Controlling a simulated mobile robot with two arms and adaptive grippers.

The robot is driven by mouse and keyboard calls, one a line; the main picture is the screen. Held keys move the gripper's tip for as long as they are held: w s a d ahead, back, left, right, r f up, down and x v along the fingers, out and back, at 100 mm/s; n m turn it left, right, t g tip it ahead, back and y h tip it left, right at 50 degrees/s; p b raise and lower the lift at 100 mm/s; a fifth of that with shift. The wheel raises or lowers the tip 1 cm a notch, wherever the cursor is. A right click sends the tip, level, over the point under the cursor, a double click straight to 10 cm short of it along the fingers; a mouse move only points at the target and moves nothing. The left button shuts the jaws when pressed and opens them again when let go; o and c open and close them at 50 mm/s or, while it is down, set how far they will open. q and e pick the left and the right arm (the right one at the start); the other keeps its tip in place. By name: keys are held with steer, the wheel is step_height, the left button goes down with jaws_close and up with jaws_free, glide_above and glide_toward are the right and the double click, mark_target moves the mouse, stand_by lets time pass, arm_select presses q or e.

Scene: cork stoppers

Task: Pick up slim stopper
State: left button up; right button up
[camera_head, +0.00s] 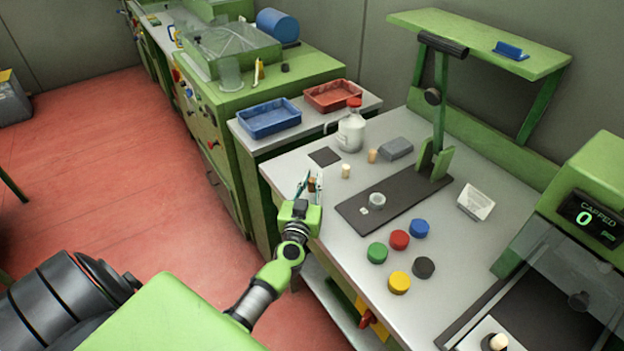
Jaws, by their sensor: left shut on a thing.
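My left gripper (309,183) is over the left edge of the light grey worktop, with its fingers pointing away from me. It is shut on a small brown stopper (312,184), which shows between the fingers and is partly hidden by them. I cannot tell whether the stopper touches the worktop. A pale stopper (346,171) stands upright to the right of the gripper. A slightly darker tan stopper (372,156) stands upright farther back. My right gripper is not in view.
A dark mat (324,156), a white-filled bottle with a red cap (351,126) and a grey block (396,148) are behind the stoppers. A dark stand base (408,200) lies to the right, with several coloured caps (399,240) in front. A capping machine (590,215) stands at right.

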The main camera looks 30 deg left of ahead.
arm_select(q)
steer(key=s+d+r+p, duration=0.6)
steer(key=s+r+p, duration=0.65)
steer(key=p, duration=0.25)
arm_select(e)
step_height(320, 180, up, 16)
arm_select(q)
steer(key=s+d+m+t+h+b, duration=0.1)
steer(key=s+d+m+h+b, duration=0.3)
steer(key=s+d+b, duration=0.7)
steer(key=d+r+h+b, duration=0.1)
steer(key=h+b, duration=0.1)
steer(key=b, duration=0.2)
steer(key=shift+d+h, duration=0.35)
steer(key=shift+h, duration=0.05)
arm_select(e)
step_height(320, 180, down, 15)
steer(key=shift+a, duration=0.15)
arm_select(q)
steer(key=shift+f, duration=0.1)
